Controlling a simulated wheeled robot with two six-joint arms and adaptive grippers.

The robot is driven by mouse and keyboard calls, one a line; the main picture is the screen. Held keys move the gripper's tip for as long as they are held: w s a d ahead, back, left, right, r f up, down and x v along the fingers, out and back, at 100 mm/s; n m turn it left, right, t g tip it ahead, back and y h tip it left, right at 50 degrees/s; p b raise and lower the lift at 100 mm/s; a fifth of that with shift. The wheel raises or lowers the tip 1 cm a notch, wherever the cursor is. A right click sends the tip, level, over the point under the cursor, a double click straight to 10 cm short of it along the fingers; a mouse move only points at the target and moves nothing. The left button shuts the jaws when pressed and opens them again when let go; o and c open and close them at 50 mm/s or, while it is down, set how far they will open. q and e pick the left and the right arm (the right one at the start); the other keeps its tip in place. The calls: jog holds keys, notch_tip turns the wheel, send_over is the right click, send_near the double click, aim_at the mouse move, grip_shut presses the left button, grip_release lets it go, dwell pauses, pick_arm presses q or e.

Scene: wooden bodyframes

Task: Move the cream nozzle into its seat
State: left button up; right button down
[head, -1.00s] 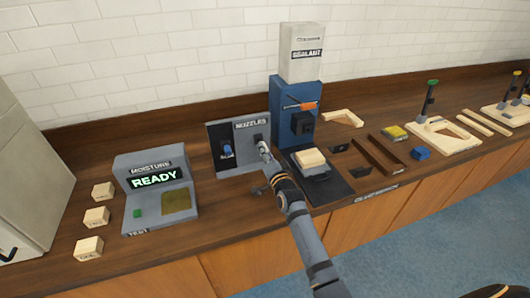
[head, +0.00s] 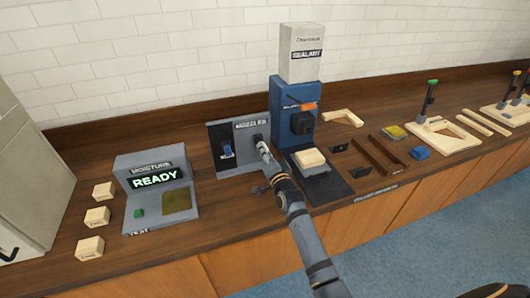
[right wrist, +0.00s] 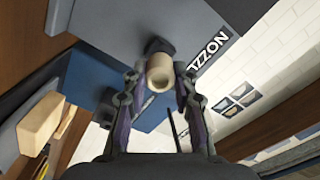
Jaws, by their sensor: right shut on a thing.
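The cream nozzle (right wrist: 159,72) is a short, pale round piece seen end-on in the right wrist view. It sits between the fingertips of my right gripper (right wrist: 160,82), which is shut on it. Behind it is a dark holder (right wrist: 157,46) on the grey panel labelled NOZZLES. In the head view my right gripper (head: 262,146) is at the right part of this panel (head: 243,160) and hides the cream nozzle. A blue nozzle (head: 227,151) hangs on the panel's left part. A blue sealant dispenser (head: 290,97) with a black block (head: 302,123) stands to the right. My left gripper is not in view.
A moisture tester (head: 157,195) reading READY stands left, with wooden blocks (head: 97,217) beside it. A dark mat (head: 329,188) with a pale block (head: 310,157) on its stand lies right of my arm. Wooden frame parts (head: 443,137) lie farther right.

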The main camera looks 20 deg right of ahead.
jog(key=shift+w+b, duration=0.3)
jog(key=shift+w, duration=1.05)
jog(key=c, duration=1)
grip_release()
jog(key=s, duration=1.2)
jog(key=shift+d, duration=0.15)
